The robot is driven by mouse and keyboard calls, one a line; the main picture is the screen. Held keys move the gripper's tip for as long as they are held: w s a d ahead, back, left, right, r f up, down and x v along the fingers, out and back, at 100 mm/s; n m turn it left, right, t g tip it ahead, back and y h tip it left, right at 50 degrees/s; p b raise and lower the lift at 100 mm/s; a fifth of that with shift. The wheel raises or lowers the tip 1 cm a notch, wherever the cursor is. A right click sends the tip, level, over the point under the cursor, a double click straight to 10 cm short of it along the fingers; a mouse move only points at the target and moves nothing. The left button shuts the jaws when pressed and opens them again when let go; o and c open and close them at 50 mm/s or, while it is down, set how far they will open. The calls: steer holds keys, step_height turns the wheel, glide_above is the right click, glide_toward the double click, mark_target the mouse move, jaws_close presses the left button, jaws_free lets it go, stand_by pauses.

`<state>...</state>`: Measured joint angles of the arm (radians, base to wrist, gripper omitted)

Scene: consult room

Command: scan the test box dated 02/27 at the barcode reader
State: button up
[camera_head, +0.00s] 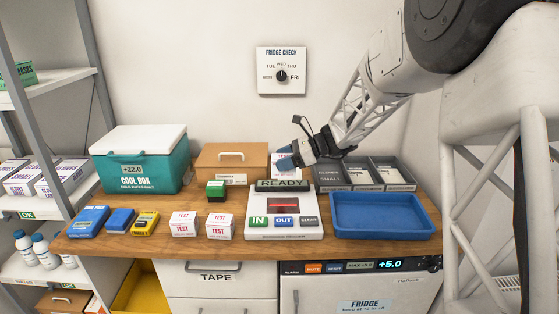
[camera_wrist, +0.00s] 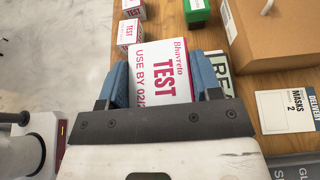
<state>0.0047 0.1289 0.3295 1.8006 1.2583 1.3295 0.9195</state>
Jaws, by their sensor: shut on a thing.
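My gripper (camera_head: 298,156) is shut on a white test box (camera_head: 284,163), held above the back of the barcode reader. In the wrist view the box (camera_wrist: 163,72) sits between the blue fingers (camera_wrist: 160,85). Its face reads "Bhavreto TEST USE BY 02/2", and the last part of the date is hidden by a finger. The barcode reader (camera_head: 258,227) stands on the counter, with a display reading READY, a dark window with a red line, and IN, OUT and CLEAR buttons. Two other test boxes (camera_head: 183,224) (camera_head: 219,227) stand to its left; their dates are too small to read.
A blue tray (camera_head: 381,233) is right of the reader, with grey compartment bins (camera_head: 365,174) behind it. A cardboard box (camera_head: 231,162), a small green box (camera_head: 215,190) and a teal cool box (camera_head: 145,165) stand left. Blue and yellow packs (camera_head: 90,221) lie at the left front.

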steer(key=shift+f, duration=0.15)
steer(key=shift+f, duration=3.85)
steer(key=shift+r, duration=0.15)
steer(key=shift+r, duration=4.35)
steer(key=shift+w, duration=0.1)
